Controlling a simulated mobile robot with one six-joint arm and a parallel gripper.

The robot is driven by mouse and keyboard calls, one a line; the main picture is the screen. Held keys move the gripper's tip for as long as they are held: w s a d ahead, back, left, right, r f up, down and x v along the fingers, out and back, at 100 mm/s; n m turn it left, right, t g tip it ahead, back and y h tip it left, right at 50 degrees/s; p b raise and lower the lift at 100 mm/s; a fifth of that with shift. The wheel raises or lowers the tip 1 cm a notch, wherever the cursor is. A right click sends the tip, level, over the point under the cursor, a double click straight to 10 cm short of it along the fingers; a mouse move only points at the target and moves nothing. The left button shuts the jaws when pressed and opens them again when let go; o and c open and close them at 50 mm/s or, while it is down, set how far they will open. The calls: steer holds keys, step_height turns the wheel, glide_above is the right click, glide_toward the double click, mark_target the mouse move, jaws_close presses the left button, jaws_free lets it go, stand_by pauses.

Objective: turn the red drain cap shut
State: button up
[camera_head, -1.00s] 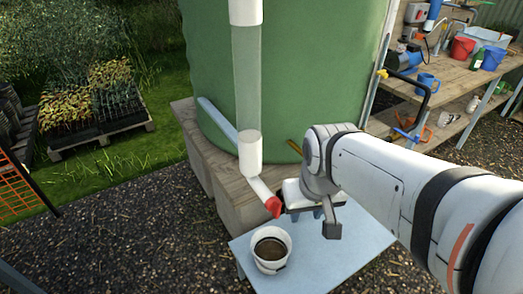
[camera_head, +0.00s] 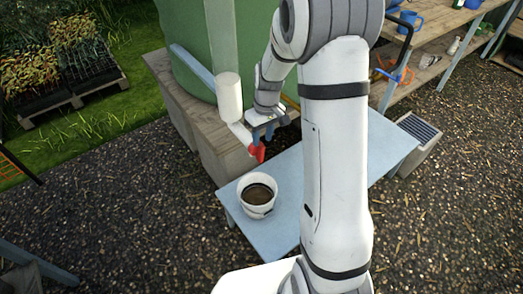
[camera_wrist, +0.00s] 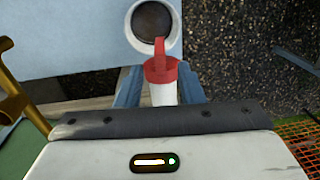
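The red drain cap (camera_head: 257,152) sits on the lower end of a short white pipe (camera_head: 240,132) below the green tank. Its lever-like tab points down toward the bucket. In the wrist view the cap (camera_wrist: 160,69) lies between the two blue fingers of my gripper (camera_wrist: 161,82), with its tab over the bucket rim. My gripper (camera_head: 262,132) is at the cap from above and behind. The fingers stand open, one on either side of the cap and pipe end, very close to them. Whether either finger touches is hard to see.
A white bucket (camera_head: 258,206) with dark contents stands on the pale blue table (camera_head: 290,178) below the cap. The green tank (camera_head: 255,40) rests on wooden blocks (camera_head: 188,118) behind. A workbench (camera_head: 430,62) with blue mugs is at the back right. Gravel surrounds the table.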

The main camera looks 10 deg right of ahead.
mark_target(261, 153)
steer(key=f, duration=0.7)
steer(key=shift+s+a+f, duration=0.1)
steer(key=shift+a+f, duration=0.2)
steer(key=shift+a, duration=0.05)
steer(key=shift+c, duration=0.4)
jaws_close()
steer(key=shift+d, duration=0.1)
